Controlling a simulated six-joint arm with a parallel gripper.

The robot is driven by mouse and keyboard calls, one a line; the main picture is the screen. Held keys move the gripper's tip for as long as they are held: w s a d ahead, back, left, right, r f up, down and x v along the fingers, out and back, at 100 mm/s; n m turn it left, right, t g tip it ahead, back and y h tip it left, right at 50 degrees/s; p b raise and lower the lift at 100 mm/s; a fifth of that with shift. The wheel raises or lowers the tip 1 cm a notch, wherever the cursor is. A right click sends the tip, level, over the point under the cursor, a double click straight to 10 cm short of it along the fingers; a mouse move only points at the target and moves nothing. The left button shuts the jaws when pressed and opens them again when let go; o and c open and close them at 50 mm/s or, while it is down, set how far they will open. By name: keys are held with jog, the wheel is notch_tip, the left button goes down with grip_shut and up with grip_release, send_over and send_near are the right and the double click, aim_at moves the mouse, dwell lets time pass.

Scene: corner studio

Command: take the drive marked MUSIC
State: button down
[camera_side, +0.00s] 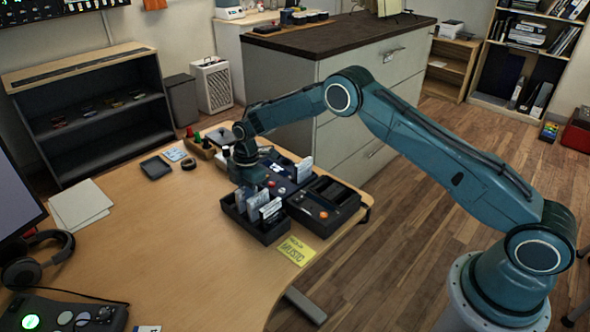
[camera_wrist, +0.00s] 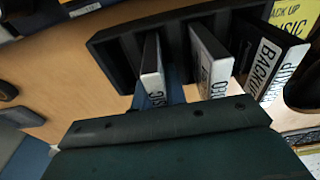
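Three drives stand in a black slotted rack, seen in the wrist view (camera_wrist: 108,47). The left drive (camera_wrist: 153,82) has a white label that is partly cut off and seems to end in "SIC". The middle drive's label (camera_wrist: 216,78) is only partly legible. The right drive (camera_wrist: 262,70) reads "BACKUP" and more. In the side view the rack (camera_side: 262,232) stands near the desk's right edge. My gripper (camera_side: 246,180) is just above and behind its far end. Its dark body fills the bottom of the wrist view; its fingers are not clear.
A yellow note (camera_side: 296,250) reading "MUSIC" lies before the rack. A black tray (camera_side: 323,206) with small parts adjoins it on the right. A headset (camera_side: 38,262) lies far left. The desk's middle (camera_side: 165,250) is clear.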

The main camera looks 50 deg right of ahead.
jog(key=shift+r, duration=0.2)
notch_tip(320, 180, up, 20)
jog(key=shift+f, duration=0.15)
dwell(0.7)
